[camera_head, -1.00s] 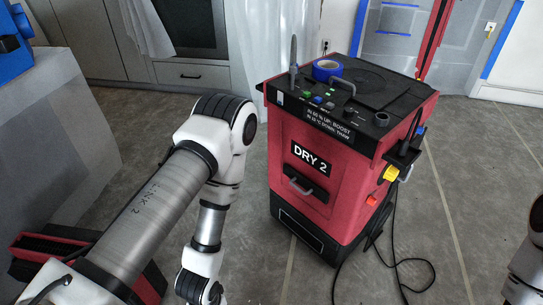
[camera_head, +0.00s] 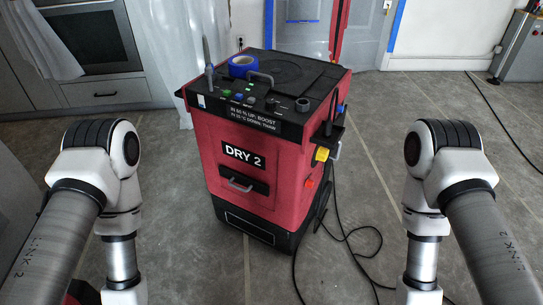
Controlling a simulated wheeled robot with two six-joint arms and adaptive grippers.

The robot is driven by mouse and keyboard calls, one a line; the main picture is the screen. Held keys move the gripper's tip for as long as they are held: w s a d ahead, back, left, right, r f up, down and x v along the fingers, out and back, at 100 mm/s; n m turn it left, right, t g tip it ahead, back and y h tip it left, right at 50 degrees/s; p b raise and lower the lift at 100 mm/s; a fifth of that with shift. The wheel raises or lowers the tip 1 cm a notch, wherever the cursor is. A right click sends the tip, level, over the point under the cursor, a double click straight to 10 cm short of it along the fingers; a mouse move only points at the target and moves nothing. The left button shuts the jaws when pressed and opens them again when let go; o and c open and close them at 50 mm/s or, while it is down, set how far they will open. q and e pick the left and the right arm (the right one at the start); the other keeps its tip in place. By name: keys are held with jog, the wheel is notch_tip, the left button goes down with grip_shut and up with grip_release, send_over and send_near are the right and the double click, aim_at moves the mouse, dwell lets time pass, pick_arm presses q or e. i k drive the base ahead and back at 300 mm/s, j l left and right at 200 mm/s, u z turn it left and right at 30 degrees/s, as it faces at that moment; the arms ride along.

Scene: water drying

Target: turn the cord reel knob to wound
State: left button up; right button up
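A red and black drying machine (camera_head: 262,150) labelled "DRY 2" stands upright on the floor ahead of me. Its black top panel carries small coloured buttons and a dark round knob (camera_head: 302,104) at the front right corner; I cannot tell whether this is the cord reel knob. A yellow part (camera_head: 321,154) and an orange-red part (camera_head: 309,183) sit on its right side, with a black cord (camera_head: 345,238) trailing to the floor. My two arms flank the machine, apart from it. Both grippers are below the picture's edge.
A roll of blue tape (camera_head: 243,65) lies on the machine's top, beside a metal handle and an upright grey rod (camera_head: 206,52). Cabinets with an oven stand at the back left. Black cord loops lie on the floor at right. Open grey floor surrounds the machine.

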aim_at(321, 155)
jog(key=i+z, duration=0.2)
jog(key=z, duration=0.3)
jog(key=i+z, duration=0.2)
jog(key=z, duration=0.3)
jog(key=i+j+z, duration=0.1)
jog(key=z, duration=0.35)
jog(key=i, duration=0.05)
